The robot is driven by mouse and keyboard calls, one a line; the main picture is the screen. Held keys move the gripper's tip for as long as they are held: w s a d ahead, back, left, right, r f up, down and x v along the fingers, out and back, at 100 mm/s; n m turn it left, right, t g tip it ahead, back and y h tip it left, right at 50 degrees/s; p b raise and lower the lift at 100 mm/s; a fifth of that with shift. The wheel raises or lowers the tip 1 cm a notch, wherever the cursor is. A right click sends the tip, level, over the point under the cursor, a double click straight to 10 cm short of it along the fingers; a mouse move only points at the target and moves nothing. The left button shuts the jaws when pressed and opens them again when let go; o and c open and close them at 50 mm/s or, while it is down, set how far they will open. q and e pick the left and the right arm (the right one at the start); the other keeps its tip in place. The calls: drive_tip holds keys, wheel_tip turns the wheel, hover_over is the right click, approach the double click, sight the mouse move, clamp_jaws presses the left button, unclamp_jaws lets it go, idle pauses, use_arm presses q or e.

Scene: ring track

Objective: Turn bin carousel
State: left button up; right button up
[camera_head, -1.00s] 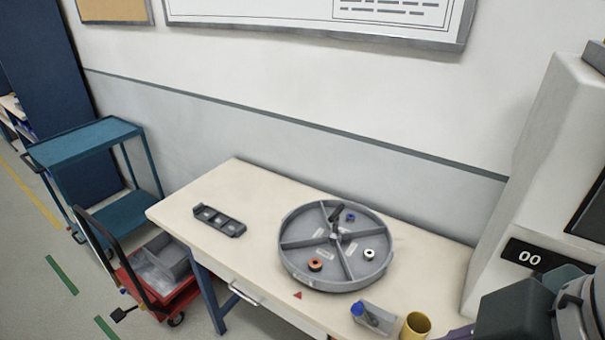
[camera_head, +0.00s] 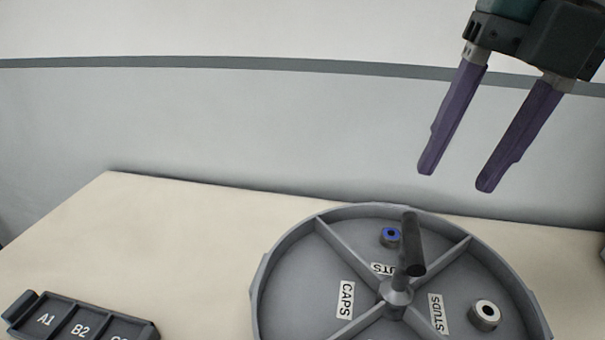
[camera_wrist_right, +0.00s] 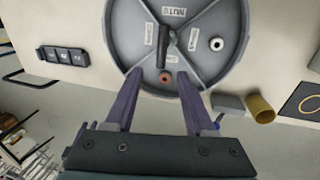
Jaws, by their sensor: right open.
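The grey round bin carousel (camera_head: 290,262) lies on the table, cut off at the bottom of the head view. Dividers split it into labelled compartments, among them CAPS, one partly hidden label ending in UTS, and STUDS. A dark upright handle (camera_head: 412,250) rises near its hub (camera_head: 397,292). A blue-ringed part (camera_head: 390,237) lies in the far compartment and a white-ringed part (camera_head: 485,315) in the STUDS compartment. An orange-red part (camera_wrist_right: 166,77) shows in the right wrist view. My right gripper (camera_head: 452,180) is open and empty, above the carousel's far right side. My left gripper is out of view.
A dark tray (camera_head: 75,320) with labelled slots lies on the table at lower left. A yellow cup (camera_wrist_right: 260,108) and a grey block (camera_wrist_right: 228,104) stand beside the carousel in the wrist view. The wall rises behind the table.

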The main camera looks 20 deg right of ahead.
sight(418, 246)
drive_tip(key=f, duration=0.3)
drive_tip(key=a+f, duration=0.1)
drive_tip(key=f, duration=0.5)
drive_tip(key=shift+w+a+f, duration=0.25)
drive_tip(key=shift+f, duration=0.05)
drive_tip(key=shift+c, duration=0.3)
clamp_jaws()
idle(0.7)
